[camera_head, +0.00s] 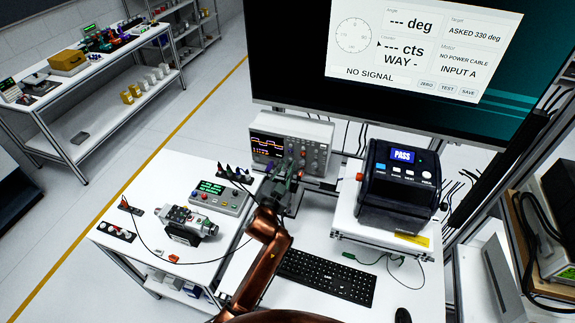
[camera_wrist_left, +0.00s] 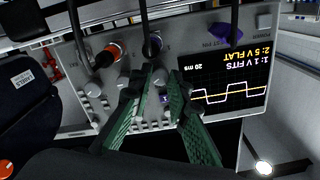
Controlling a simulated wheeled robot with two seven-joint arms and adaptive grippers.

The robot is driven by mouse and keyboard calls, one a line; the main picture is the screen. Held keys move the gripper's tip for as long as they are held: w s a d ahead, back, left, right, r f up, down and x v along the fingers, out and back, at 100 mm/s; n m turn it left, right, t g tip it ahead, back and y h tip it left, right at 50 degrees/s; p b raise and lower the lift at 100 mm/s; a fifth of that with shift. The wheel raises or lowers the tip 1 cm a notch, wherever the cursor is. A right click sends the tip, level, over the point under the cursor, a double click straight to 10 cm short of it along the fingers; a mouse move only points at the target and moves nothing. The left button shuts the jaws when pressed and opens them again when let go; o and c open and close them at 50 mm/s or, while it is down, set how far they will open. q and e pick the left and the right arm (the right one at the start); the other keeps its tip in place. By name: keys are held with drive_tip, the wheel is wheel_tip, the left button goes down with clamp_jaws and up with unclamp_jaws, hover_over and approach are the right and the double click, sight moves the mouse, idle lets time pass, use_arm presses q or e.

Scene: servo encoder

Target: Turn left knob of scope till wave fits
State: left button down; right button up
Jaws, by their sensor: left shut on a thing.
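The oscilloscope (camera_head: 322,133) stands at the back of the bench, its screen (camera_head: 273,148) on the left of its front. My left gripper (camera_head: 297,163) reaches its control panel and hides part of it. In the left wrist view the scope appears upside down. There my left gripper (camera_wrist_left: 163,80) has its green fingers closed around a pale knob (camera_wrist_left: 160,76), the large one nearest the screen. The screen (camera_wrist_left: 228,84) shows a square wave and a flat line, with the text "1: 1 V FITS", "2: 5 V FLAT" and "20 ms". My right gripper is out of view.
A grey box with a green display (camera_head: 220,195) and a motor unit (camera_head: 188,224) sit left of my arm. A black device reading PASS (camera_head: 398,185) stands right. A keyboard (camera_head: 326,277) lies in front. Cables plug in beside the knobs. The monitor (camera_head: 290,80) reads "NO SIGNAL".

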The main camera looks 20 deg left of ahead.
use_arm(q)
drive_tip(key=c, duration=2.1)
unclamp_jaws()
drive_tip(key=s, duration=1.2)
drive_tip(key=shift+a, duration=0.15)
